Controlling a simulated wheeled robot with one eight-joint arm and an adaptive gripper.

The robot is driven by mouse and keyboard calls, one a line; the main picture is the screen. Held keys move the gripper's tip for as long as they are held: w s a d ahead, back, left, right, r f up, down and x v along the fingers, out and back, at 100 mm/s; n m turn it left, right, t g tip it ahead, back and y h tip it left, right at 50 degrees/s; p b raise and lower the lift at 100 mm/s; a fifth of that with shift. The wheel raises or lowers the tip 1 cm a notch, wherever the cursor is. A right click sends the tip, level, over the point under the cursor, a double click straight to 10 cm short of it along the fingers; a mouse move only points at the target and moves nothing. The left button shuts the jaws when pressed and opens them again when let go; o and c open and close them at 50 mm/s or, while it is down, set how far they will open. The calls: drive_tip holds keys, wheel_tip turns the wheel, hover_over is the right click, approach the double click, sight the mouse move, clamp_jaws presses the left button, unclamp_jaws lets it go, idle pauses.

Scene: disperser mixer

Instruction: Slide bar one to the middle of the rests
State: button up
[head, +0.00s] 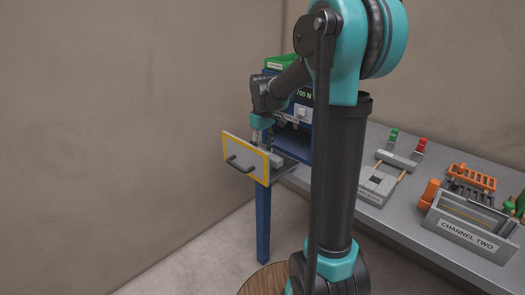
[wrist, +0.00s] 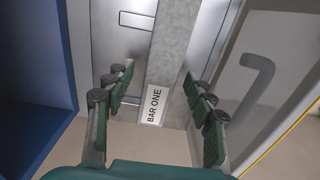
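Bar one (wrist: 172,65) is a grey bar with a white "BAR ONE" label, running lengthwise through the wrist view. My gripper (wrist: 158,76) is open, with one green-padded finger on each side of the bar. A gap shows between the left finger and the bar; the right finger is close to it, and I cannot tell whether they touch. In the head view my gripper (head: 263,138) points down into the blue machine (head: 264,215), behind the yellow-edged guard (head: 238,153). The guard partly hides the fingers and bar there. I cannot clearly make out the rests.
The guard panel with its dark handle stands close in front of my gripper. A blue wall (wrist: 35,85) is at the left of the wrist view. A grey bench (head: 410,225) at right holds a press-like fixture (head: 378,186) and a "CHANNEL TWO" box (head: 467,237).

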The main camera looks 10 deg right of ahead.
clamp_jaws()
drive_tip(key=shift+w, duration=0.15)
drive_tip(key=shift+w+d, duration=0.1)
drive_tip(key=shift+w, duration=0.95)
drive_tip(key=shift+o, duration=0.5)
unclamp_jaws()
